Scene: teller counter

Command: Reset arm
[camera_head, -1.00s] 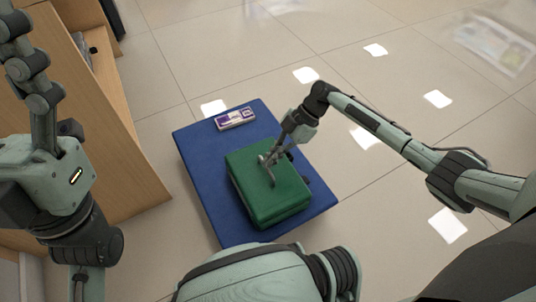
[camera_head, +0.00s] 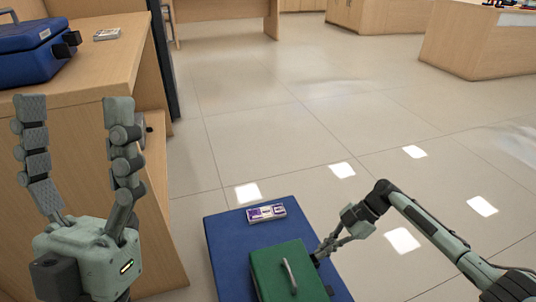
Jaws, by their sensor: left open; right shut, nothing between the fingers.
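My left gripper (camera_head: 75,160) points upward at the left, open and empty, in front of the wooden counter. My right gripper (camera_head: 328,248) is shut and empty, beside the right edge of a green case (camera_head: 271,270) with a grey handle. I cannot tell whether its fingertips touch the case. The green case rests on a blue platform (camera_head: 226,241), and its lower part is cut off by the picture's bottom edge.
A small white and purple box (camera_head: 266,213) lies at the far end of the platform. The wooden counter (camera_head: 101,64) at the left holds a blue case (camera_head: 32,55) and a small pale box (camera_head: 107,34). The tiled floor (camera_head: 280,130) beyond is clear.

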